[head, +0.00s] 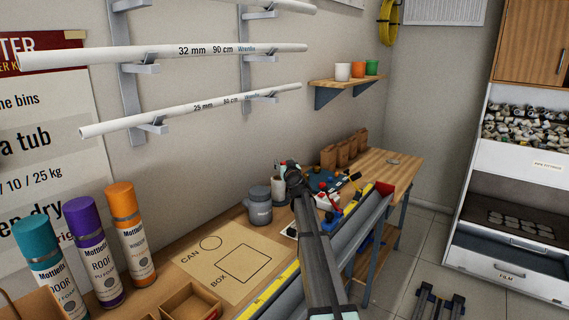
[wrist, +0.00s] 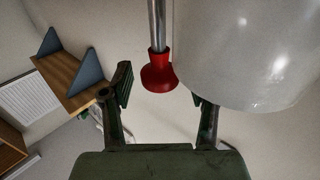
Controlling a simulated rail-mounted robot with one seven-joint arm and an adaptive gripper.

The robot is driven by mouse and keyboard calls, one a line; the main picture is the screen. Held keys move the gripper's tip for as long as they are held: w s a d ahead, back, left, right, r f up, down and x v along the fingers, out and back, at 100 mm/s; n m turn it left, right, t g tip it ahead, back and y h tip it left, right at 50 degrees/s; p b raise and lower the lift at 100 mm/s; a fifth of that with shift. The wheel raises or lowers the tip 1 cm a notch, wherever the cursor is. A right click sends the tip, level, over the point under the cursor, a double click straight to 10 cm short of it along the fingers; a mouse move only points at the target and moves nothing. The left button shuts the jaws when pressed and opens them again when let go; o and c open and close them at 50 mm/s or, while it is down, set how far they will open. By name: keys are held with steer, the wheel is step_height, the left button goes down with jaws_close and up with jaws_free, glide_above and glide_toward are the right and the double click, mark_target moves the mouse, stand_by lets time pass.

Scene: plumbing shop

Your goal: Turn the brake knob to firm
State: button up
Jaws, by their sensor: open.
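In the wrist view, a red flared piece (wrist: 158,78) sits at the end of a shiny metal rod, beside a large white cylinder (wrist: 250,50). It looks like a knob, but I cannot tell surely that it is the brake knob, and no firm marking is legible. My gripper (wrist: 164,92) is open, with one finger on each side of the red piece in the picture. Whether the fingers touch it or how far off it is cannot be told. In the head view my gripper (head: 293,175) is over the bench by a small white cylinder (head: 279,186); its fingers are unclear there.
The wooden bench (head: 225,262) holds a grey lidded pot (head: 259,206), spray cans (head: 132,232) and a red-and-white item (head: 326,201). A blue round tray (head: 318,180) lies beyond my gripper. A wall shelf (head: 348,81) holds cups. White pipes (head: 190,112) stick out above the bench.

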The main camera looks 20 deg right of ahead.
steer(key=shift+w, duration=0.15)
steer(key=c, duration=1.1)
steer(key=shift+c, duration=0.2)
steer(key=b, duration=0.2)
steer(key=shift+w+d+f+y+b, duration=0.1)
steer(key=shift+f+y+b, duration=0.2)
steer(key=shift+n+y+b, duration=0.3)
steer(key=shift+y+b, duration=0.1)
steer(key=shift+b, duration=0.85)
steer(key=n+y+b, duration=0.2)
steer(key=b, duration=0.8)
steer(key=shift+w+r+y, duration=0.1)
steer(key=shift+r+y, duration=0.05)
steer(key=shift+y, duration=0.25)
steer(key=shift+r+y+b, duration=0.25)
steer(key=shift+y+b, duration=0.05)
steer(key=shift+b, duration=0.5)
